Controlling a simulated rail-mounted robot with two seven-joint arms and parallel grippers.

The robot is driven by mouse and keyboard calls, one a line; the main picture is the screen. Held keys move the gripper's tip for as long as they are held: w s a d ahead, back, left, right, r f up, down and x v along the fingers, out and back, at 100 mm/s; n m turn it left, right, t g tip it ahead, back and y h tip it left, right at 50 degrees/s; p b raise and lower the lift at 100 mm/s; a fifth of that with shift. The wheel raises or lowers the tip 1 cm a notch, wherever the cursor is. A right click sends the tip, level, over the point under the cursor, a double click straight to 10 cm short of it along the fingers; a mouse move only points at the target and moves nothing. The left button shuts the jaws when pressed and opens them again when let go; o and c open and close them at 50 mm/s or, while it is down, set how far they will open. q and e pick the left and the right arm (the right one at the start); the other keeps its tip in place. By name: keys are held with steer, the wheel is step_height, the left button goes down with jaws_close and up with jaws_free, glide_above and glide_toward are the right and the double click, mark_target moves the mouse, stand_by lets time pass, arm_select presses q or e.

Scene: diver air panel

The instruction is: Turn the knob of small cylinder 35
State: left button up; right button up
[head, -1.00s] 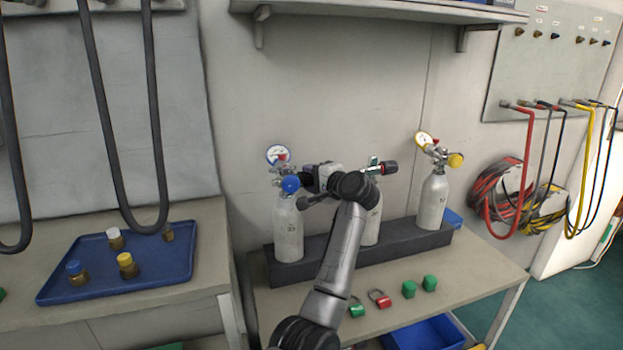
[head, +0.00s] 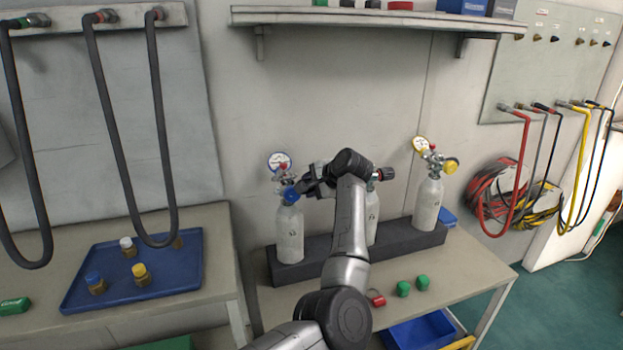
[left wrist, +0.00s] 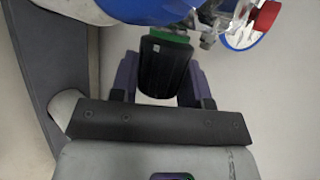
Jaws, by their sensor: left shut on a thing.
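Three pale small cylinders stand upright in a dark rack (head: 320,252): the left one (head: 290,235) has a blue cap and a gauge, the middle one is partly behind my arm, the right one (head: 428,204) has a yellow cap. Their numbers are too small to read surely. My left gripper (head: 310,188) is at the right side of the left cylinder's valve. In the left wrist view, its purple fingers (left wrist: 160,85) are shut on a black knob (left wrist: 163,65) with a green band. My right gripper is not in view.
A blue tray (head: 105,295) with capped fittings is at left. Black hoses (head: 112,130) hang above it. A shelf (head: 350,17) runs above the cylinders.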

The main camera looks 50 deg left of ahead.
arm_select(q)
steer(key=shift+r+h+p, duration=0.1)
steer(key=shift+h+p, duration=0.2)
stand_by(0.4)
steer(key=o, duration=0.9)
